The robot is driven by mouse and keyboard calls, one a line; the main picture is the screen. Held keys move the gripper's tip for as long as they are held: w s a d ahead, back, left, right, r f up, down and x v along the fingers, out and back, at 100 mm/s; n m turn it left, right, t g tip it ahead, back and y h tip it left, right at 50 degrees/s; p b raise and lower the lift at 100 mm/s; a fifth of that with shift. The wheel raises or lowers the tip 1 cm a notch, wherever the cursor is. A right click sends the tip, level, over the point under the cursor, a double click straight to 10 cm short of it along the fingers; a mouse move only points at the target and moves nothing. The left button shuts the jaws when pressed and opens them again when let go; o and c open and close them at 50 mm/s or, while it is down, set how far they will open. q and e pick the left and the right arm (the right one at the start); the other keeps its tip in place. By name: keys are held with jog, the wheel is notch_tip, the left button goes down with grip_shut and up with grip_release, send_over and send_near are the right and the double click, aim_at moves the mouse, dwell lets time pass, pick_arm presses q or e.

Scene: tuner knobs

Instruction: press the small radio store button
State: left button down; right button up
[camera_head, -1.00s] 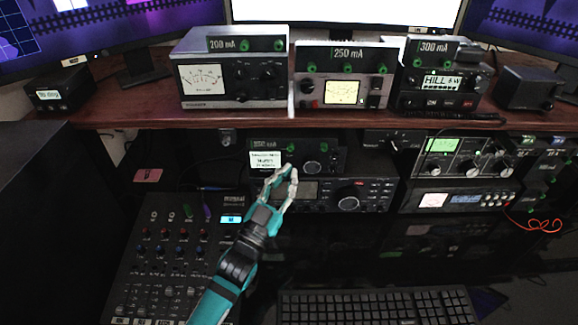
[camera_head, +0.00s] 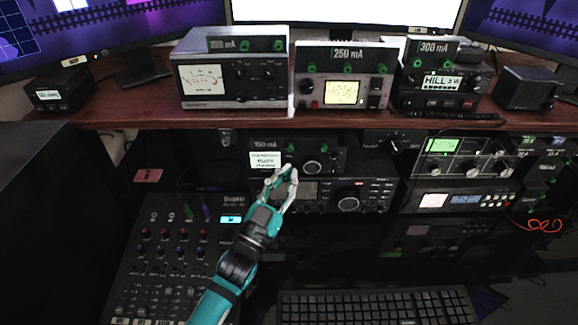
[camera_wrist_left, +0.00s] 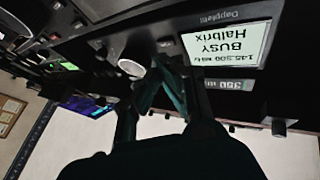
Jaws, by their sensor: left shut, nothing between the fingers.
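The small radio (camera_head: 335,158) is a dark box on the shelf under the desk top. It has a lit white display (camera_head: 265,160) at its left and a round knob (camera_head: 312,167) at its right. My left gripper (camera_head: 283,178) is shut and empty, its fingertips just in front of the radio's lower front, below and right of the display. I cannot tell whether they touch it. The left wrist view shows the display (camera_wrist_left: 226,45) upside down, with the dark fingers (camera_wrist_left: 168,72) close to the panel. I cannot make out the store button; the fingers may cover it.
A larger radio (camera_head: 375,190) sits directly under the small one. A mixer (camera_head: 165,260) lies at the lower left and a keyboard (camera_head: 380,306) at the bottom. More devices (camera_head: 465,158) stand to the right. The desk top (camera_head: 140,110) overhangs the shelf.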

pick_arm(q)
jog(key=shift+w, duration=0.1)
jog(key=shift+w, duration=0.3)
jog(key=shift+w, duration=0.35)
dwell(0.5)
jog(key=shift+s, duration=0.15)
jog(key=shift+s+r, duration=0.1)
jog(key=shift+s, duration=0.55)
jog(key=shift+p, duration=0.3)
